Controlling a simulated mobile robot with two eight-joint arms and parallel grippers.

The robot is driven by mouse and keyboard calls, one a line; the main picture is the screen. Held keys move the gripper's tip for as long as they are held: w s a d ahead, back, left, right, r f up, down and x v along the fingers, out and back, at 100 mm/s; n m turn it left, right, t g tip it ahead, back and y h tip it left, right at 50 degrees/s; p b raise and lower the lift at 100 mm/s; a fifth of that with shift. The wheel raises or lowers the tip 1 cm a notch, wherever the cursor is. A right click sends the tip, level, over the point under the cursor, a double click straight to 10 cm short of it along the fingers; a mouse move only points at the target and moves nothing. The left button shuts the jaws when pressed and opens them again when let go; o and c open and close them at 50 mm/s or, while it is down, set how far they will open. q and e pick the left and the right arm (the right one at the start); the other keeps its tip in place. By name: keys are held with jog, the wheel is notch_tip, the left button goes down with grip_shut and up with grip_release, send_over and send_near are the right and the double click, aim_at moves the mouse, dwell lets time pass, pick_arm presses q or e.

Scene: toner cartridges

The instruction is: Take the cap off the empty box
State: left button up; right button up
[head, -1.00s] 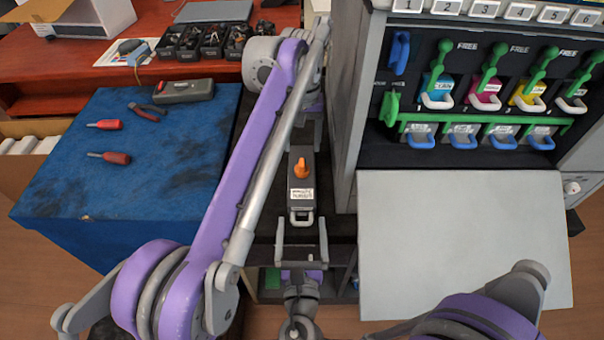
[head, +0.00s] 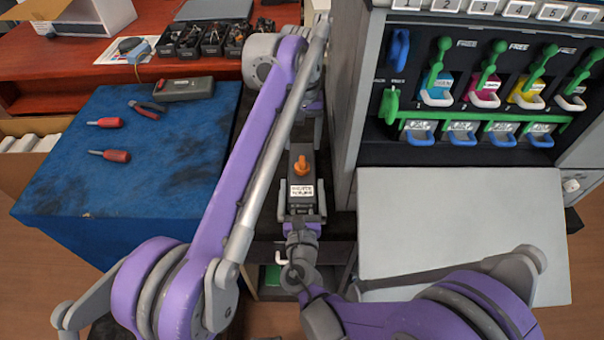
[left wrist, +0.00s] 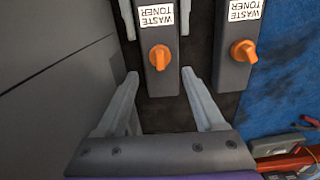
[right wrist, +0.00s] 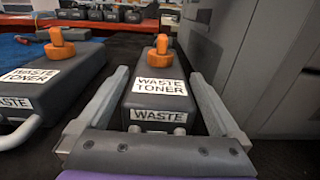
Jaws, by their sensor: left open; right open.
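A dark grey waste toner box (head: 303,207) with an orange cap (head: 301,167) lies on the dark surface left of the machine. The cap sits on the box and also shows in the left wrist view (left wrist: 160,57). My right gripper (right wrist: 158,75) is open, its fingers on either side of the box's near end, with no clear grip. My left gripper (left wrist: 160,74) is open at the far end, fingers on both sides of the box near the cap. A second capped waste toner box (right wrist: 55,78) lies beside it, hidden by my left arm in the head view. I cannot tell which is empty.
The machine (head: 345,120) stands close on the right, with its grey panel (head: 450,215) folded out. A blue-covered table (head: 60,190) on the left holds two red screwdrivers, pliers (head: 145,110) and a grey device (head: 184,89). The gap between machine and arm is narrow.

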aim_at(302, 159)
grip_shut()
pick_arm(q)
jog(key=shift+o, duration=1)
jog(key=shift+r, duration=0.15)
notch_tip(302, 159, down, 8)
dwell(0.3)
grip_shut()
dwell(0.4)
jog(key=shift+r, duration=0.3)
dwell(0.5)
jog(key=shift+r, duration=0.85)
